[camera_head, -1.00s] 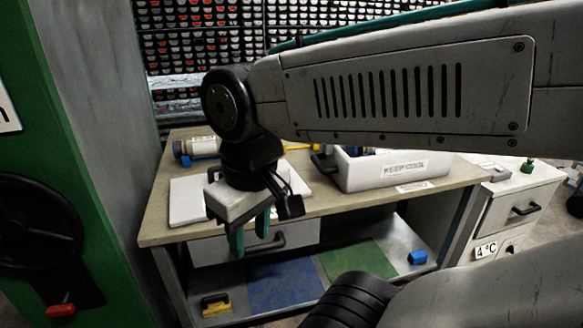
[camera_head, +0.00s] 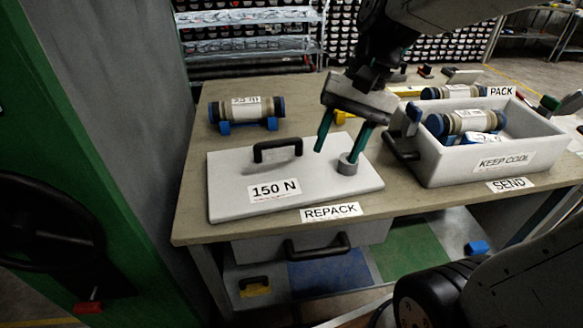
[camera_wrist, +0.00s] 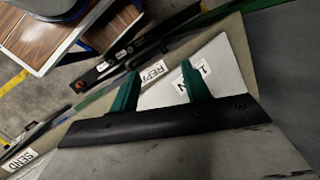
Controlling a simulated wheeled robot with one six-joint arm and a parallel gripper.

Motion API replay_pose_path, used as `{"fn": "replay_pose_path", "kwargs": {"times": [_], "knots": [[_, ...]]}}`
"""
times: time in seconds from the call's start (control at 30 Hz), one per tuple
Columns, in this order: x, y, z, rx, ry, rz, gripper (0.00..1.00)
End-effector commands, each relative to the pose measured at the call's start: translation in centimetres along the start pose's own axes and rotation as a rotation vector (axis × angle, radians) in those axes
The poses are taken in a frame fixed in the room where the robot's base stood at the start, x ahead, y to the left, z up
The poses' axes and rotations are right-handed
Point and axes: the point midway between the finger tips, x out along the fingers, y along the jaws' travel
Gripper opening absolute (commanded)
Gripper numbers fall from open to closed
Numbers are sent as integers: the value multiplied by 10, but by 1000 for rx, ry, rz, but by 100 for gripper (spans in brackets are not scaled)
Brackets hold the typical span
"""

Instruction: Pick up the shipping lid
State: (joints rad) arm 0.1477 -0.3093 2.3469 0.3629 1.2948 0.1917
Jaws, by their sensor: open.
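The shipping lid, as I take it, is a flat pale grey slab (camera_head: 235,205) lying on the table, with a black bar handle (camera_head: 278,150) and a "150 N" label. In the wrist view a corner of the lid (camera_wrist: 228,62) shows beyond the fingers; the handle is not seen there.
A white "KEEP COOL" box (camera_head: 440,172) holding blue-capped cylinders stands right of the lid. Another capped cylinder (camera_head: 246,112) rests on blue supports behind it. A green panel with a dark wheel (camera_head: 45,235) is at left. The table (camera_head: 190,222) has a narrow bare strip in front.

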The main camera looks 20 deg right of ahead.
Motion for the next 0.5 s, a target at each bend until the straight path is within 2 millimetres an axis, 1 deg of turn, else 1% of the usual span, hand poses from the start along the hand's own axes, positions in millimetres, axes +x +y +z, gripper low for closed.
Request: {"fn": "replay_pose_path", "kwargs": {"times": [0.03, 0.17, 0.2, 0.27, 0.3, 0.37, 0.4, 0.47, 0.5], "knots": [[3, -6, -18, 74, -48, -39, 47], [10, -25, -61, 263, -161, -147, 47], [14, -29, -76, 321, -196, -180, 47], [19, -35, -99, 408, -247, -229, 47], [23, -38, -115, 467, -282, -262, 47], [30, -41, -139, 554, -336, -311, 47], [35, -42, -155, 613, -371, -344, 47], [43, -42, -180, 699, -421, -393, 47], [49, -41, -196, 753, -455, -423, 47]]}}
